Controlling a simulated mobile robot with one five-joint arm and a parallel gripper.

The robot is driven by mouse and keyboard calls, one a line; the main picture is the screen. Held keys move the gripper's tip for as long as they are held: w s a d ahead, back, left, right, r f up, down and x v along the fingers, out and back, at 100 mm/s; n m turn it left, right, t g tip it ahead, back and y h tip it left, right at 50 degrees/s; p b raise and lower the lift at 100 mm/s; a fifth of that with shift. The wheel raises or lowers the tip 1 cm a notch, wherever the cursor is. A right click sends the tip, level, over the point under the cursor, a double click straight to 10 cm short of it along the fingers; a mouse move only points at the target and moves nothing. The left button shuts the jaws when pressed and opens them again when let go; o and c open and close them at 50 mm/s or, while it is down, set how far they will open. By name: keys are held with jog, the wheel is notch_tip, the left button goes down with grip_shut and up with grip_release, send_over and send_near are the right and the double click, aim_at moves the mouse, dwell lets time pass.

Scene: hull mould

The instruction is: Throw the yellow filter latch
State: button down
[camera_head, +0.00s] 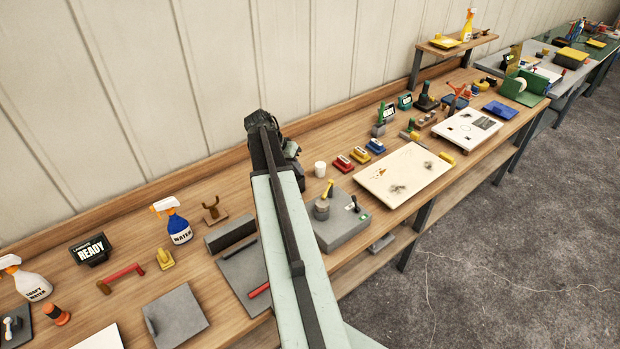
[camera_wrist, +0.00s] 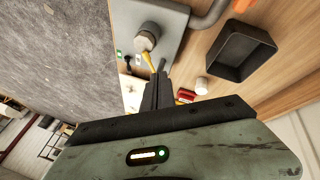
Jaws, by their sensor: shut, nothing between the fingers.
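The yellow filter latch (camera_head: 327,189) is a short lever on a grey cylinder (camera_head: 321,210), which stands on a grey box unit (camera_head: 342,228) on the workbench. In the head view the lever slants up from the cylinder. In the wrist view the yellow latch (camera_wrist: 151,61) shows just beyond my fingertips, and the cylinder (camera_wrist: 147,38) is past it. My gripper (camera_wrist: 160,78) is shut and empty. Its tips appear close beside the latch, but I cannot tell whether they touch. In the head view my arm hides the fingertips.
A white cup (camera_head: 320,168) stands behind the box unit, near red (camera_head: 343,162) and blue (camera_head: 375,146) blocks. A black open tray (camera_wrist: 240,52) shows in the wrist view. A cream board (camera_head: 405,174) lies to the right. A spray bottle (camera_head: 176,226) stands left of my arm.

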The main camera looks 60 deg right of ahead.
jog(key=s+b+x, duration=0.2)
jog(key=b+x, duration=0.7)
jog(key=x, duration=0.3)
jog(key=shift+s+a+r, duration=0.2)
jog(key=shift+s+r, duration=0.05)
jog(key=shift+r, duration=0.05)
